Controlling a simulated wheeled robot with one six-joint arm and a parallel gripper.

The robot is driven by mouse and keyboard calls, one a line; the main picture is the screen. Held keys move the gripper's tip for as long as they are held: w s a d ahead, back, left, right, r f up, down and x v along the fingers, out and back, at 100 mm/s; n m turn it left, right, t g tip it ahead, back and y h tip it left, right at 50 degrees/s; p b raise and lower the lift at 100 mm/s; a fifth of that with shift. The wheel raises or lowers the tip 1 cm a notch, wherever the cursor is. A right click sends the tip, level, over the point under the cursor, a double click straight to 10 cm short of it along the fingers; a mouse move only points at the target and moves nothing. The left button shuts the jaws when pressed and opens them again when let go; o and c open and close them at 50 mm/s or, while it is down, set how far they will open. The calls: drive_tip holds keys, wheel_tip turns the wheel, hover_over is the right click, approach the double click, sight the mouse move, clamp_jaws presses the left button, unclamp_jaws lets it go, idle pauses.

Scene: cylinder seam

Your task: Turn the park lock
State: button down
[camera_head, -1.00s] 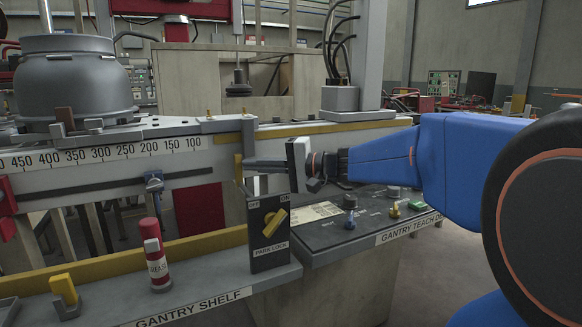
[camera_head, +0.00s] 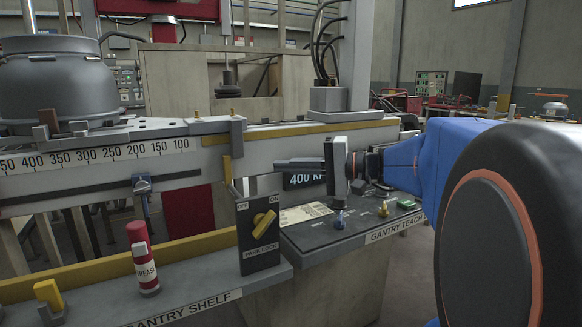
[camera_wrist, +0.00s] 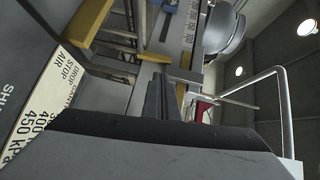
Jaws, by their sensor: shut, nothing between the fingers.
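The park lock is a black upright box (camera_head: 258,252) labelled PARK LOCK, with OFF at its upper left and ON at its upper right. Its yellow knob (camera_head: 264,224) is tilted, upper end toward the ON side. My gripper (camera_head: 279,163) is shut and empty, its dark fingers pointing left. In the head view it is above and slightly right of the knob, apart from it. In the wrist view the closed fingers (camera_wrist: 160,95) show at the centre; I cannot make out the knob there.
The gantry shelf (camera_head: 190,307) carries a red-and-white grease tube (camera_head: 143,262) and a yellow-handled item (camera_head: 48,293). The teach desk (camera_head: 310,232) with small knobs and a 400 kPa display (camera_head: 304,179) lies below my gripper. A scaled beam (camera_head: 205,160) runs behind.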

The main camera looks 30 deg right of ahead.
drive_tip(key=shift+v, duration=2.65)
